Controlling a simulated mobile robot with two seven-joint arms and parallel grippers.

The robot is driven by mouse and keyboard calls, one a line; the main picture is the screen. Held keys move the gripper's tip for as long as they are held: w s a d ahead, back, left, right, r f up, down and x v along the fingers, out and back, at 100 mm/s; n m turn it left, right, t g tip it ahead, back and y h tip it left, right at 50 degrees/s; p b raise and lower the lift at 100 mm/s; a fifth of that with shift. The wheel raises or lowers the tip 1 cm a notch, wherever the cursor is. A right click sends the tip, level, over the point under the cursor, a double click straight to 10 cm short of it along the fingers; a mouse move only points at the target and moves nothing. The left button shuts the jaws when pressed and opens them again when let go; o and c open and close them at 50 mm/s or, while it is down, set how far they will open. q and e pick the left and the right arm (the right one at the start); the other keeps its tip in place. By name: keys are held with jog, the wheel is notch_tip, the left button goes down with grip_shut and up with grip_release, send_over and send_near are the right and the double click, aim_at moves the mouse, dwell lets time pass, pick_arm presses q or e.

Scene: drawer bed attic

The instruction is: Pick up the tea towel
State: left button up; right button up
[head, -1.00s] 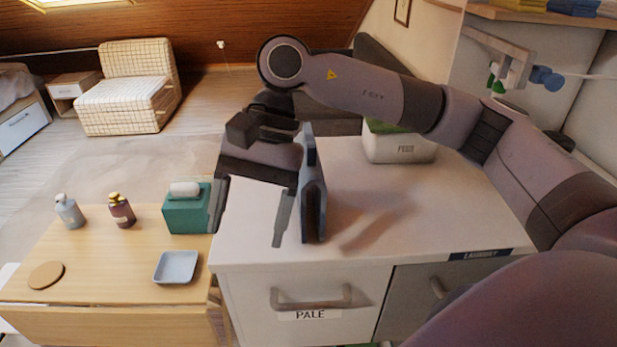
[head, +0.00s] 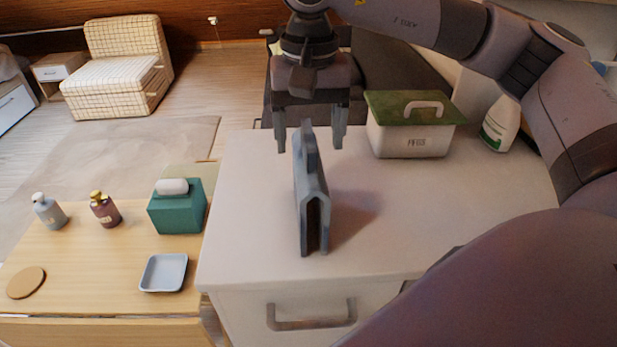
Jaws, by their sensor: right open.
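The tea towel (head: 312,196) appears to be the blue-grey folded cloth standing upright on the white cabinet top (head: 430,220), with its open fold facing me. My right gripper (head: 311,142) is open, pointing down at the towel's far upper end. In the picture one finger shows on each side of the towel's raised top, with gaps between. I cannot tell whether the fingers are level with it or behind it. My left gripper is out of view.
A lidded white box (head: 410,138) and a white bottle (head: 500,124) stand at the back right of the cabinet top. The lower wooden table (head: 100,265) at left holds a green tissue box (head: 177,212), a grey-blue tray (head: 163,272), two pump bottles and a round coaster.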

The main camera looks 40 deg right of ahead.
notch_tip(320, 180, down, 5)
jog(key=shift+s+a+r, duration=0.15)
jog(key=shift+r, duration=0.05)
jog(key=c, duration=1.1)
jog(key=shift+o, duration=0.2)
jog(key=shift+r, duration=0.1)
